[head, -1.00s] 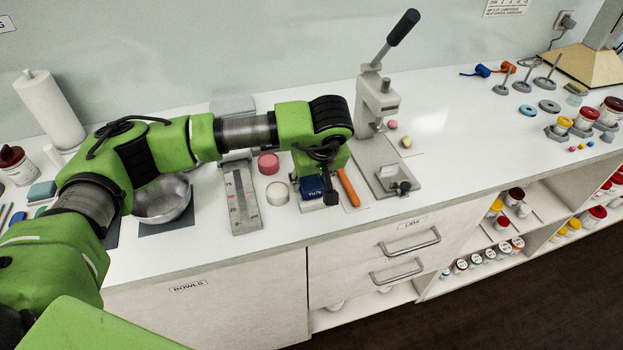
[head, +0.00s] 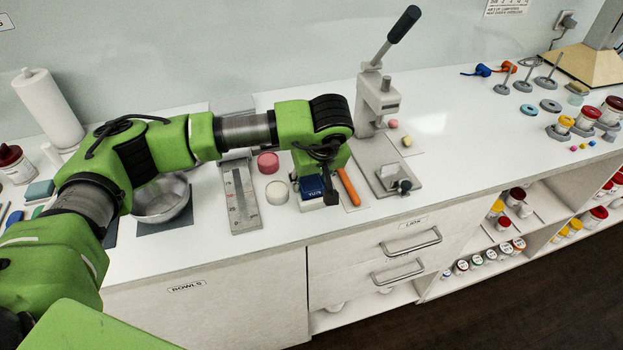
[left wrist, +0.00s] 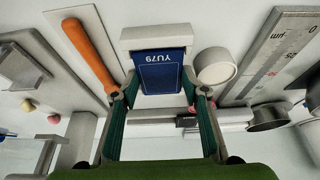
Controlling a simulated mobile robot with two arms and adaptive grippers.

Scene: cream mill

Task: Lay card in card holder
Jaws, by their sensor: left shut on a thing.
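The dark blue card (head: 312,187) shows near the counter's front, and in the left wrist view (left wrist: 161,72) it carries the marking YU79, upside down. My left gripper (left wrist: 160,90) is shut on the card, with one finger at each side edge. The gripper also shows in the head view (head: 319,178), pointing down at the counter. A white block-like card holder (left wrist: 150,38) is right at the card's far edge; its white side also shows below the card in the head view (head: 314,205). I cannot tell whether the card rests in it. My right gripper is not in view.
An orange stick (head: 348,187) lies close to the right of the card. A white round jar (head: 277,192), a pink one (head: 268,163) and a grey ruled plate (head: 241,200) are to the left. A lever press (head: 378,110) stands to the right.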

